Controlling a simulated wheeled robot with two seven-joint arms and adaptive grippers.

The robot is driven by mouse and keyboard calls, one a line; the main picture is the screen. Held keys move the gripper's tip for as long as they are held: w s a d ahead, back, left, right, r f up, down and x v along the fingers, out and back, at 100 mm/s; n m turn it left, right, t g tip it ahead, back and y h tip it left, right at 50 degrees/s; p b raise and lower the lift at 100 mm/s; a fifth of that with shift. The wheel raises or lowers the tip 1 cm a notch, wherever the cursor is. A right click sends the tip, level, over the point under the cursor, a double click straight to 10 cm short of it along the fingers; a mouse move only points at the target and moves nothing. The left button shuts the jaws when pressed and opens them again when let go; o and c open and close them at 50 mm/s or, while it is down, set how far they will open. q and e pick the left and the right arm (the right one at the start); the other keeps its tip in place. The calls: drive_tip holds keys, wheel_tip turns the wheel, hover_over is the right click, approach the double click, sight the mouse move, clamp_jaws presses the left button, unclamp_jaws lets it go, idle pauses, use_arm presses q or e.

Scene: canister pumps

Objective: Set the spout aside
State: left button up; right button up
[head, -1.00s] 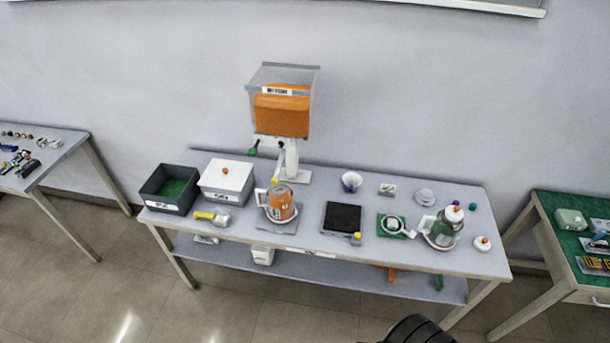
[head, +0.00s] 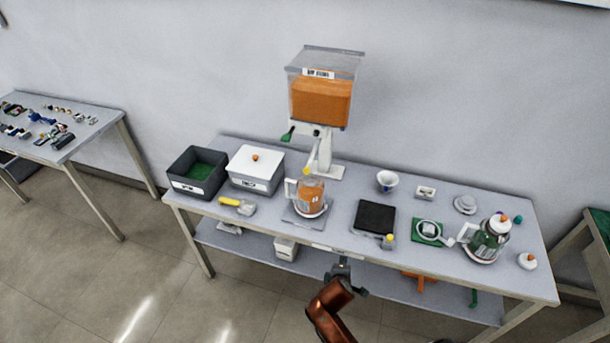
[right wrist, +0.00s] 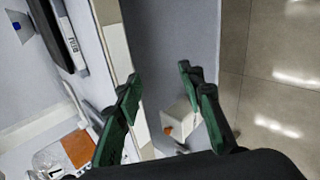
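No part is clearly marked as the spout. A short yellow-tipped piece (head: 308,171) hangs under the hopper dispenser (head: 321,100), just above the orange-filled jug (head: 311,194); it may be the spout. A small grey piece with a yellow top (head: 388,241) stands by the front edge of the black pad. My right gripper (head: 343,264) is in front of the table's front edge, apart from both. In the right wrist view its green-padded fingers (right wrist: 160,95) are spread with nothing between them. My left gripper is not in view.
The table (head: 268,216) holds a dark bin (head: 196,183), a white lidded box (head: 256,175), a yellow-handled tool (head: 238,206), the black pad (head: 376,215), a green mat (head: 418,241) and a green-filled jug (head: 487,243). A lower shelf (head: 255,247) runs underneath.

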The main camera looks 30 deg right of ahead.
wheel_tip(320, 180, up, 5)
drive_tip(key=d+h, duration=0.1)
drive_tip(key=n+t+h, duration=0.5)
drive_tip(key=n+h, duration=0.1)
drive_tip(key=n, duration=0.8)
approach(306, 172)
drive_tip(key=x, duration=0.3)
drive_tip(key=b+x, duration=0.1)
drive_tip(key=x, duration=0.6)
drive_tip(key=shift+w+d+f, duration=0.1)
drive_tip(key=shift+w+d, duration=0.1)
drive_tip(key=shift+c, duration=0.6)
clamp_jaws()
drive_tip(key=shift+t, duration=0.3)
